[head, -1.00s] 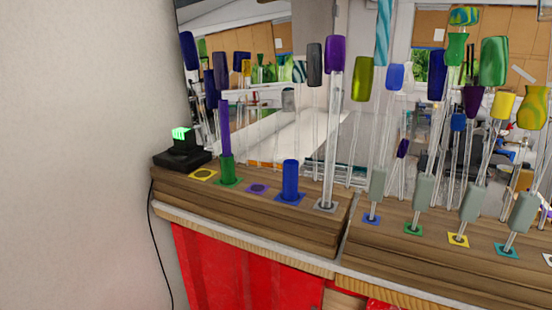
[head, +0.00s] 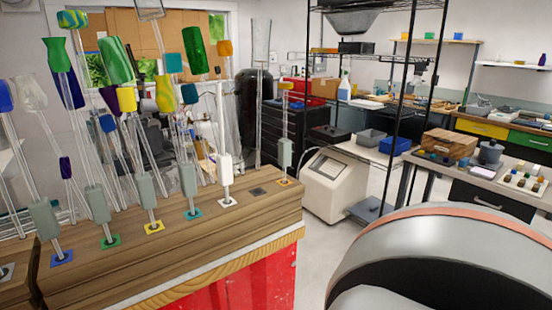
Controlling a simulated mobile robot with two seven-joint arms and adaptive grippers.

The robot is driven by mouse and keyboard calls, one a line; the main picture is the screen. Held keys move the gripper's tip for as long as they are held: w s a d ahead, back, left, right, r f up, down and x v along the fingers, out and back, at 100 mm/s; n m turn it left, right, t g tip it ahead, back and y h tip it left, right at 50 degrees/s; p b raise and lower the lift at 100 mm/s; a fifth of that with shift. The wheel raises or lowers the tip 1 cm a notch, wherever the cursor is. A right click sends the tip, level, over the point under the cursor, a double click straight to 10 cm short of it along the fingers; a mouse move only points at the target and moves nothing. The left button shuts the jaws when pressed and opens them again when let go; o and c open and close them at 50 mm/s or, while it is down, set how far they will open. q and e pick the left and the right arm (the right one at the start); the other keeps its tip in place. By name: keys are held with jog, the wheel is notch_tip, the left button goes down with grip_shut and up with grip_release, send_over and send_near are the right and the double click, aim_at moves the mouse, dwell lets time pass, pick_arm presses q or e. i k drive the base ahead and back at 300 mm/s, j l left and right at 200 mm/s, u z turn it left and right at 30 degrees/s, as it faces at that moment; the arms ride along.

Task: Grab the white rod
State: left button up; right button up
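The white rod (head: 225,170) stands upright on a small white square near the right part of the wooden rack (head: 190,248) in the head view. It has a white sleeve low down and a pale shaft rising above it. Glass rods with grey sleeves stand to its left, and one with an orange top (head: 285,135) stands to its right. Neither of my grippers is in view. A large grey and white rounded part with an orange band fills the lower right and appears to be my own arm.
Several tall rods with coloured tops crowd the rack's left. Beyond stand a white box-shaped machine (head: 336,184), a black wire shelf (head: 399,110) and a cluttered bench. Open floor shows right of the rack.

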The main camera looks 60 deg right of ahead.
aim_at(223, 160)
jog(key=z, duration=1.4)
jog(key=l+u, duration=0.2)
jog(key=u, duration=0.15)
jog(key=l+u, duration=0.45)
jog(key=u, duration=0.2)
jog(key=l+u, duration=0.2)
jog(key=l, duration=0.3)
jog(key=k+l+u, duration=0.15)
jog(key=l, duration=0.3)
